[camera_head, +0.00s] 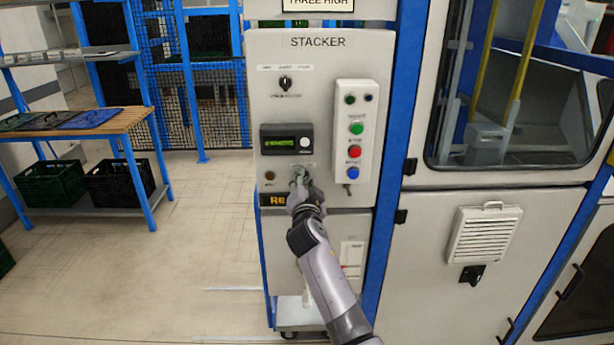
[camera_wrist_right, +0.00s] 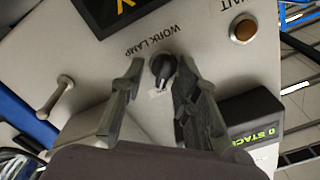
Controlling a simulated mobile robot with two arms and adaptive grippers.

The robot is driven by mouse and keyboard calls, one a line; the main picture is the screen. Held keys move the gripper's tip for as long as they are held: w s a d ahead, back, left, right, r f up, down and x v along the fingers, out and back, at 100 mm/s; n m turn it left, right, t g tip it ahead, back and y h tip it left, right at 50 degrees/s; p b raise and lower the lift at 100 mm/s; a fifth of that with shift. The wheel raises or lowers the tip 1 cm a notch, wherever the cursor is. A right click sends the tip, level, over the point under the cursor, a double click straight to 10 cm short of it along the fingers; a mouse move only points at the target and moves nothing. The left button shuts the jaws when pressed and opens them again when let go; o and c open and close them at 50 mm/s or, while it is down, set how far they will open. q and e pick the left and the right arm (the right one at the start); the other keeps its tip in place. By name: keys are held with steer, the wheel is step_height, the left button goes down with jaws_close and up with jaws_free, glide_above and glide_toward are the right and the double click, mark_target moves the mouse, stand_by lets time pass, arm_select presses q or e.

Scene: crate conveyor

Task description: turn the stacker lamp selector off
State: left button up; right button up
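The lamp selector is a small black knob (camera_wrist_right: 163,68) with a pale pointer mark, beside the label "WORK LAMP" in the right wrist view. It sits on the grey stacker panel (camera_head: 327,70). My right gripper (camera_wrist_right: 158,78) is open, with one dark finger on each side of the knob and visible gaps to it. In the head view my right gripper (camera_head: 299,178) is at the lower part of the panel, below the display, and hides the knob. I cannot tell whether the fingers touch the panel. My left gripper is in neither view.
An amber lamp (camera_head: 269,175), a green-lettered display (camera_head: 287,140) and another black selector (camera_head: 285,83) are on the same panel. A white button box (camera_head: 355,120) juts out at right. A machine cabinet (camera_head: 470,250) stands further right. Open floor (camera_head: 130,270) lies left.

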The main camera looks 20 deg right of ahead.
steer(key=shift+s+a+r, duration=0.15)
steer(key=shift+s+a, duration=0.05)
jaws_close()
stand_by(0.3)
